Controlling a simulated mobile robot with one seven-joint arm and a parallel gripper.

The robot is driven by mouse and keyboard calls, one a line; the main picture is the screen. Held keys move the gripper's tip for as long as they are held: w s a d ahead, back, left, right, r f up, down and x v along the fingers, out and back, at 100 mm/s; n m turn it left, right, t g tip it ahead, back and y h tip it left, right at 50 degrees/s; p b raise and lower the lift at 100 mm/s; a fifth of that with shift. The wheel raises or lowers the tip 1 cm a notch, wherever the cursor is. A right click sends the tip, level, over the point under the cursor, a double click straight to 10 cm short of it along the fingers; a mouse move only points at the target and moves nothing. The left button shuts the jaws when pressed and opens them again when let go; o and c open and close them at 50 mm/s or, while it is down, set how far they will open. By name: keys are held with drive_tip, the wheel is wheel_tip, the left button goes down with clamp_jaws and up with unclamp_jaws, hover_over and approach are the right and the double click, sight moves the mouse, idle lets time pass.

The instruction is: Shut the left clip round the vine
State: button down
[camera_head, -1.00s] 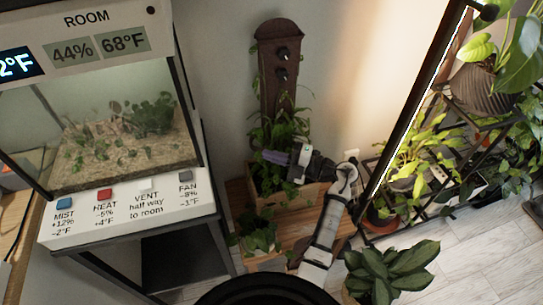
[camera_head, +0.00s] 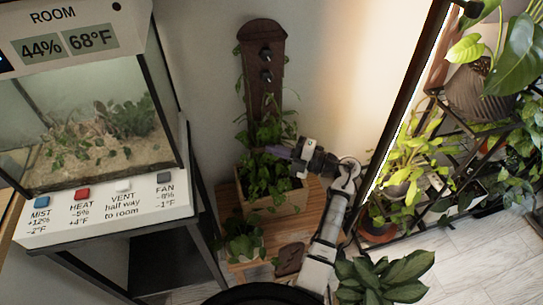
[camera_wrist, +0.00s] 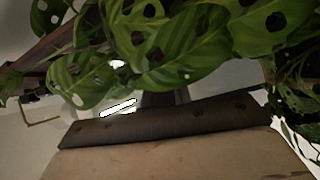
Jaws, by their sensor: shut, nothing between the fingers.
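A dark brown plank (camera_head: 263,40) stands upright against the wall, with two small dark knob-like pieces (camera_head: 266,76) on its upper part. I cannot make out which is a clip, or whether a left clip is open or shut. The vine (camera_head: 265,180) grows from a wooden planter box (camera_head: 272,204) and climbs the lower plank. My gripper (camera_head: 276,151) reaches in from the right among the vine leaves in front of the plank; it is shut and empty. In the wrist view, large holed vine leaves (camera_wrist: 170,50) fill the top, close to the camera.
A terrarium (camera_head: 85,120) on a dark stand is at left, with labelled buttons along its front. A small potted plant (camera_head: 243,240) sits below the planter. A tall framed plant shelf (camera_head: 440,200) stands right, and a broad-leaved plant (camera_head: 385,275) in front.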

drive_tip(key=shift+w+d+b, duration=0.25)
drive_tip(key=shift+w+b, duration=0.3)
drive_tip(key=shift+w, duration=0.35)
drive_tip(key=shift+w+r, duration=0.1)
